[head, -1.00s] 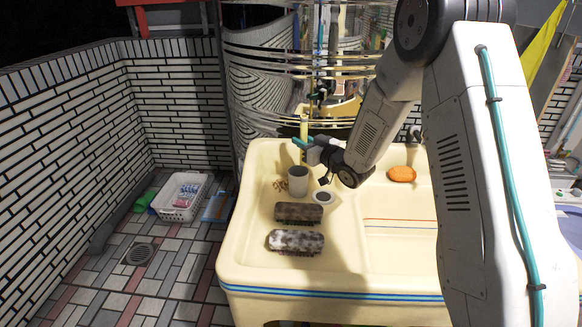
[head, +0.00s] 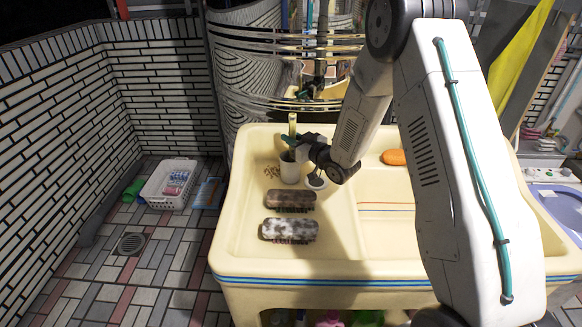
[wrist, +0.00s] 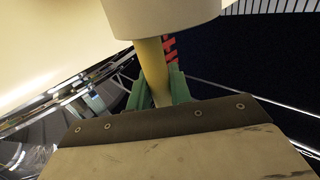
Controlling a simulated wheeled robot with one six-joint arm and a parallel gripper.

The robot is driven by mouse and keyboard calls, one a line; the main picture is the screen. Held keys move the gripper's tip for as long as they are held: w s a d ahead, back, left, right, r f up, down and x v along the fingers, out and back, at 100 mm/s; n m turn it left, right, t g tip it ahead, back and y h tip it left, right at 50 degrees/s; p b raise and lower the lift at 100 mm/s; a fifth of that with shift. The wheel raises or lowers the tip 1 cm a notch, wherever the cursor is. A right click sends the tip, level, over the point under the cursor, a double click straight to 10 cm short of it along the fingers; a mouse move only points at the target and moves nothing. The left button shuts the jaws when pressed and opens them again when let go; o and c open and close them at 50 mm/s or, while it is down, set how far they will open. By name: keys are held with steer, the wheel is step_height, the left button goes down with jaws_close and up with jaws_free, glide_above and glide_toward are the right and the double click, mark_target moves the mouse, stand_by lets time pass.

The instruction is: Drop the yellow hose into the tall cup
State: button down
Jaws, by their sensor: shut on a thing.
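The yellow hose (head: 292,124) is a short upright tube, held in my gripper (head: 290,142) above the tall cup. The tall cup (head: 290,170) is a plain grey-white cup standing upright on the cream sink top. In the wrist view, the green fingers (wrist: 153,88) are shut on the hose (wrist: 152,66), and the cup (wrist: 160,18) fills the top edge. The hose's far end is hidden by the cup there; I cannot tell whether it is inside the mouth or behind the wall.
A brown brush (head: 290,200) and a white-speckled brush (head: 290,230) lie in front. An orange soap (head: 394,157) lies to the right. A white basket (head: 167,185) sits on the floor.

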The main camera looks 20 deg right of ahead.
steer(key=c, duration=1.2)
jaws_free()
steer(key=shift+v, duration=4)
